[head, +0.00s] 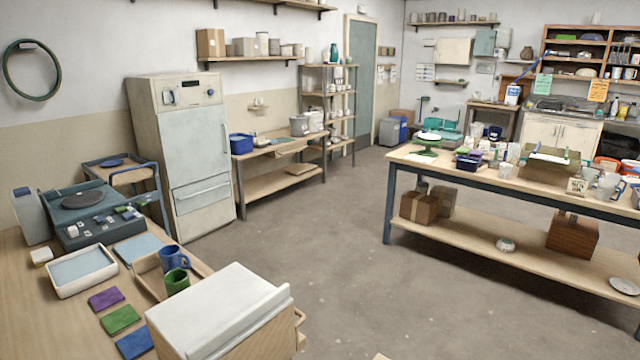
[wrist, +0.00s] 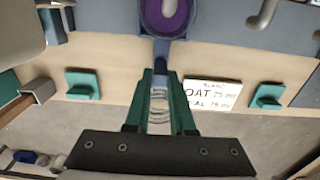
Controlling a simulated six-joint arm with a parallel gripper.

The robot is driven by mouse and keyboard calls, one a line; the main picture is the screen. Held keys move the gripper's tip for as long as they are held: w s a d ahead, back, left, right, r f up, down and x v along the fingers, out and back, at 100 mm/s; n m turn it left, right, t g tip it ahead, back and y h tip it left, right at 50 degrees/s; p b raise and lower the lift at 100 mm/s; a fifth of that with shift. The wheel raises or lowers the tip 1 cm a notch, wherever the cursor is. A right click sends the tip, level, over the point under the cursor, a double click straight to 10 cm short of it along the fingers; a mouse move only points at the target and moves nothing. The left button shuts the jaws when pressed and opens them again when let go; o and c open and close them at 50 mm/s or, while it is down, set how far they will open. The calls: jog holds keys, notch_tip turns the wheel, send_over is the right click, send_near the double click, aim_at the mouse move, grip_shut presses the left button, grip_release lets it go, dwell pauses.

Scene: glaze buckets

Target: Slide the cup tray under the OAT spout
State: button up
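A shallow wooden tray (head: 145,268) lies on the left-hand table in the head view. A blue mug (head: 174,257) and a green cup (head: 177,282) stand in it. I cannot make out a spout. My gripper (wrist: 160,72) shows two teal fingers close together, with a blue-grey handle (wrist: 161,50) between their tips. The handle runs up to a rounded vessel with a purple inside (wrist: 166,14), cut off by the frame's top. My gripper is out of the head view.
A white-topped box (head: 215,315) stands close in front of the tray. A white basin (head: 82,271) and coloured tiles (head: 121,320) lie to its left. Teal brackets (wrist: 82,84) sit on the board either side of my fingers. Open floor lies beyond the table.

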grip_shut()
jog(key=shift+w+a, duration=3.9)
jog(key=shift+w, duration=0.05)
jog(key=shift+a, duration=0.1)
jog(key=shift+w+a, duration=1.3)
jog(key=shift+w, duration=0.1)
jog(key=o, duration=0.6)
grip_release()
jog(key=shift+o, duration=0.2)
